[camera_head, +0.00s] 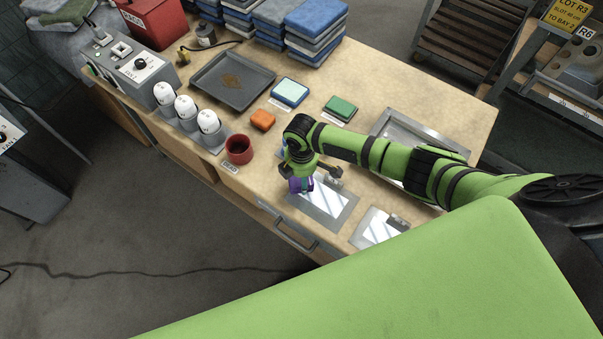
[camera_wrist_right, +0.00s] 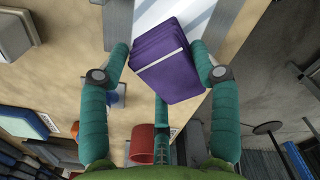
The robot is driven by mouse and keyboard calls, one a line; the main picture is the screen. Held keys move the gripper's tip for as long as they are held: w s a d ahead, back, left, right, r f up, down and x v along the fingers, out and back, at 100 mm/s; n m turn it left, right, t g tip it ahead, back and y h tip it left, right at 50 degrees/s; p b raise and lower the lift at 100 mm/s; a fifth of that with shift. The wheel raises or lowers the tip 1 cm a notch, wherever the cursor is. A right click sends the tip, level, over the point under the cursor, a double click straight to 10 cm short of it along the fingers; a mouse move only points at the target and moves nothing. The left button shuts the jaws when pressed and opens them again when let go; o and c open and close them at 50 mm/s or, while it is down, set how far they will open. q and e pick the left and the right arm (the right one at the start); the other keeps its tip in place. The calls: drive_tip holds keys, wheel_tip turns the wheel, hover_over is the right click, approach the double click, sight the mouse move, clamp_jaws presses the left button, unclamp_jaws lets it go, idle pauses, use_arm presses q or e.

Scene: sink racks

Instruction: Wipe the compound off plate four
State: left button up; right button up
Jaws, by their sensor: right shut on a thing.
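My right gripper (camera_head: 302,176) is shut on a purple wiping pad (camera_wrist_right: 163,60). A second framed plate (camera_head: 374,230) lies to the right, partly hidden by my green body. I see no number on either plate and cannot make out any compound. My left gripper is out of view.
A red cup (camera_head: 239,149), an orange block (camera_head: 262,120), a light-blue pad (camera_head: 290,92) and a green pad (camera_head: 340,108) stand near my arm. A dark tray (camera_head: 232,80) and several white-topped bottles (camera_head: 186,106) are farther left. A metal tray (camera_head: 395,118) lies behind my arm.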

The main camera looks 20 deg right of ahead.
wheel_tip(320, 180, up, 2)
drive_tip(key=shift+w+r+p, duration=0.15)
drive_tip(key=shift+p, duration=0.2)
drive_tip(key=shift+s+d+r+p, duration=0.1)
drive_tip(key=shift+s+r+p, duration=0.1)
drive_tip(key=shift+r+p, duration=0.4)
drive_tip(key=shift+s+d+r+p, duration=0.1)
drive_tip(key=shift+s+r+p, duration=0.1)
drive_tip(key=shift+r+p, duration=0.7)
drive_tip(key=shift+w+a+r+p, duration=0.1)
drive_tip(key=shift+w+r+p, duration=0.05)
drive_tip(key=shift+r+p, duration=1.3)
drive_tip(key=shift+p, duration=0.1)
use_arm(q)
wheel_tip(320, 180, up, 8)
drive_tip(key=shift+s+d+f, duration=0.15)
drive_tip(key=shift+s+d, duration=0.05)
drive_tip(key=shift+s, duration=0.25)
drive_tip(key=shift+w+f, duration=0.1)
use_arm(e)
drive_tip(key=shift+f, duration=0.1)
